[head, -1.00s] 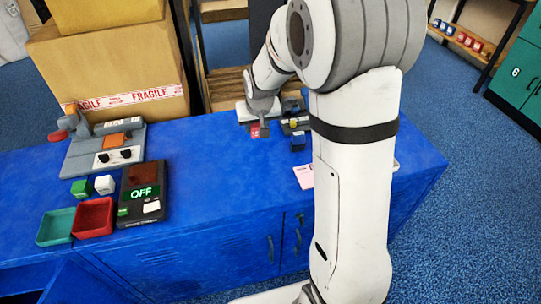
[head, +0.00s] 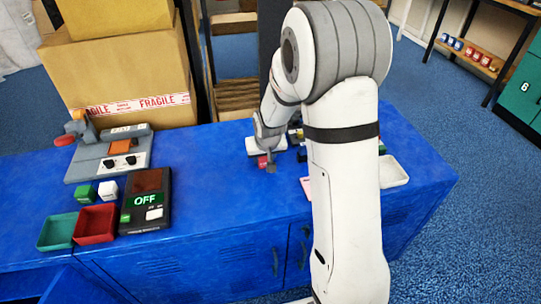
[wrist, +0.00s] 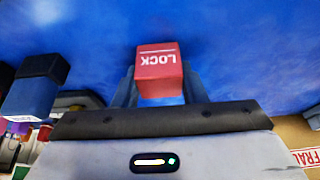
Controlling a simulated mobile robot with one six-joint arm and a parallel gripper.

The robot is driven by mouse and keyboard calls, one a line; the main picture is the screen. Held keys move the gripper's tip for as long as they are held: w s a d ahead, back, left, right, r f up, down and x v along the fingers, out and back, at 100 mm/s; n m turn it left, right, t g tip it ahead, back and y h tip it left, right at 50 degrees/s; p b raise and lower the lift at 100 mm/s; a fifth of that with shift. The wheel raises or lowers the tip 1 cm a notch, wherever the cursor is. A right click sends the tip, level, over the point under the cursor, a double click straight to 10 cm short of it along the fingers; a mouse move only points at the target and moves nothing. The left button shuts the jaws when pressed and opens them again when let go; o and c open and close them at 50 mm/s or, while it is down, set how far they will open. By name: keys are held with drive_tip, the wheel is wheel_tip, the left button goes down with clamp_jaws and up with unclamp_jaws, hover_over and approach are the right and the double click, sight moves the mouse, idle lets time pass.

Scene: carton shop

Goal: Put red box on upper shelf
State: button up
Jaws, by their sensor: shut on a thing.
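A red box (wrist: 158,72) marked LOCK sits between the two fingers of my gripper (wrist: 158,88) in the wrist view, and the gripper is shut on it. In the head view, the red box (head: 262,162) shows small at the left of my gripper (head: 267,164), over the blue table (head: 215,180). Its height above the table is hard to tell. A rack at the top right has a wooden shelf (head: 484,60) holding several small red and blue items, with another shelf level (head: 515,7) above it, cut by the frame edge.
A control box (head: 112,152), a black OFF device (head: 146,203), and green (head: 57,231) and red (head: 95,223) trays stand on the table's left. A white tray (head: 393,171) lies at its right. Large cartons (head: 115,65) stand behind. Blue floor (head: 420,110) is clear at right.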

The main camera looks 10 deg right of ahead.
drive_tip(key=o, duration=0.6)
drive_tip(key=shift+f, duration=0.2)
drive_tip(key=o, duration=0.5)
drive_tip(key=shift+r, duration=0.1)
drive_tip(key=shift+c, duration=0.2)
